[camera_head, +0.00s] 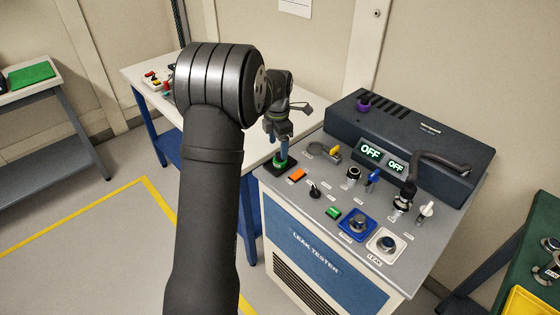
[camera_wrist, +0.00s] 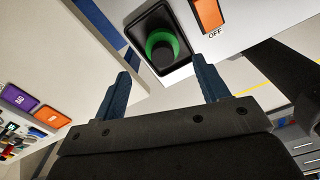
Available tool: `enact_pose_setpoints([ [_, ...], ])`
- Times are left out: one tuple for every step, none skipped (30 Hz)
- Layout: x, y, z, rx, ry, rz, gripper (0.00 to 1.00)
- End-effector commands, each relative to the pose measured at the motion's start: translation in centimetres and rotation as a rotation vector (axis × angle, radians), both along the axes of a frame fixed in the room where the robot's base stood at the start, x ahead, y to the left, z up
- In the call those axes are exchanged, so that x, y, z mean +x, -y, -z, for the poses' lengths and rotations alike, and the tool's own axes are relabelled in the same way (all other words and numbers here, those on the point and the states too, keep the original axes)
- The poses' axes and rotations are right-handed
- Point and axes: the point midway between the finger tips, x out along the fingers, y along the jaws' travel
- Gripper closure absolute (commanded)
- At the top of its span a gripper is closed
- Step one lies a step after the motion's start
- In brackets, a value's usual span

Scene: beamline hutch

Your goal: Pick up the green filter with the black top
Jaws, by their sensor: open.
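The green filter with the black top (camera_wrist: 162,47) sits in a dark square recess at the edge of the leak tester's panel, beside an orange switch. In the head view the green filter (camera_head: 281,164) shows as a green ring at the panel's left corner. My gripper (camera_wrist: 163,74) is open, with its two blue fingers apart and nothing between them. In the head view my gripper (camera_head: 283,148) is just above the filter, pointing down and partly covering it.
The leak tester's panel (camera_head: 325,213) carries several knobs, switches and connectors close by, with a dark display box (camera_head: 410,135) behind. A white table (camera_head: 250,150) with small coloured items at its far end stands to the left. A hose (camera_head: 440,160) arches over the panel's right.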

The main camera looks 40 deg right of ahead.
Motion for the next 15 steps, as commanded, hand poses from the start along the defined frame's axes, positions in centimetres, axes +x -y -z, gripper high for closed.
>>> enact_pose_setpoints([
  [-0.1,0.0,0.3,0.001,-0.001,0.0,0.32],
  [-0.1,0.0,0.6,0.002,-0.002,0.0,0.32],
  [-0.2,0.0,1.0,0.002,-0.002,0.0,0.32],
  [-0.3,0.0,1.4,0.002,-0.002,0.001,0.32],
  [-0.4,0.0,1.9,0.003,-0.001,0.001,0.32],
  [-0.5,0.0,2.5,0.003,-0.002,0.001,0.32],
  [-0.6,0.1,3.0,0.003,-0.001,0.001,0.32],
  [-0.6,0.1,3.5,0.003,-0.002,0.0,0.32],
  [-0.6,0.1,4.0,0.003,-0.001,0.0,0.32],
  [-0.5,0.1,4.4,0.001,0.0,0.0,0.32],
  [-0.5,0.1,4.6,0.0,0.001,0.0,0.32],
  [-0.5,0.1,4.9,0.0,0.001,0.0,0.32],
  [-0.5,0.1,5.0,0.0,0.001,0.0,0.32],
  [-0.5,0.1,5.1,-0.002,0.002,0.0,0.32],
  [-0.5,0.1,5.2,-0.002,0.002,0.0,0.32],
])
